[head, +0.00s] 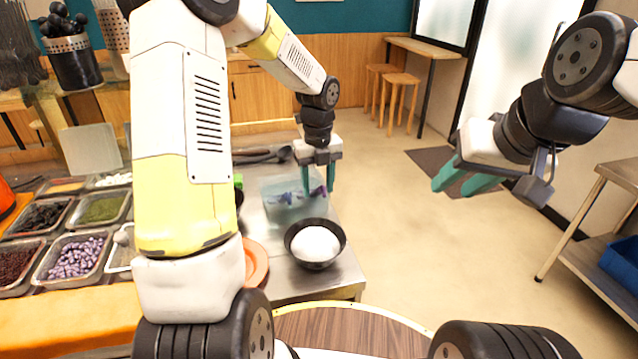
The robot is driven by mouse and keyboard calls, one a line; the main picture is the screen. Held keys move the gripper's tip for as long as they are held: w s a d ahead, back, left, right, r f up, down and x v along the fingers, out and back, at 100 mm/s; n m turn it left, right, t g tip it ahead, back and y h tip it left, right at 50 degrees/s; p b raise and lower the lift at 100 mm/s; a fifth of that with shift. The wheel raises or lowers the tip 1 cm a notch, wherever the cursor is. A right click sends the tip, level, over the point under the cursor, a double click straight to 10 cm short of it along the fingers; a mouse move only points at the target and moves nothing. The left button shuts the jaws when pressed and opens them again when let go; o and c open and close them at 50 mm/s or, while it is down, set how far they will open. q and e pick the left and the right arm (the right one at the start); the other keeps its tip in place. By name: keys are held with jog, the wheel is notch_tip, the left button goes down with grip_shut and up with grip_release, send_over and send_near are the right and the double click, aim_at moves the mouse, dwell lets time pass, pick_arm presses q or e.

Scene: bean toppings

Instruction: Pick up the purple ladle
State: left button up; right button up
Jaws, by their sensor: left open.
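My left gripper (318,190) points down over the right part of a clear, bluish container (270,211) on the metal counter. Its teal fingers are apart. Purple pieces (286,197) show in the container, and a purple bit shows between the fingers. These may be the purple ladle, but its shape and handle are too small and too covered to make out. I cannot tell whether the fingers touch it. My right gripper (451,190) is in the air at the right, away from the counter, with its teal fingers apart and empty.
A black bowl (297,258) with a white mound stands in front of the container. An orange plate (257,262) is partly behind my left arm. Topping trays (106,262) fill the left. Dark utensils (262,155) lie behind the container. Open floor is at the right.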

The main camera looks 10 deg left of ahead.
aim_at(317, 202)
pick_arm(q)
notch_tip(317, 202, down, 6)
jog(key=shift+a+r, duration=0.1)
jog(key=shift+a, duration=0.05)
jog(key=shift+w, duration=0.1)
grip_shut()
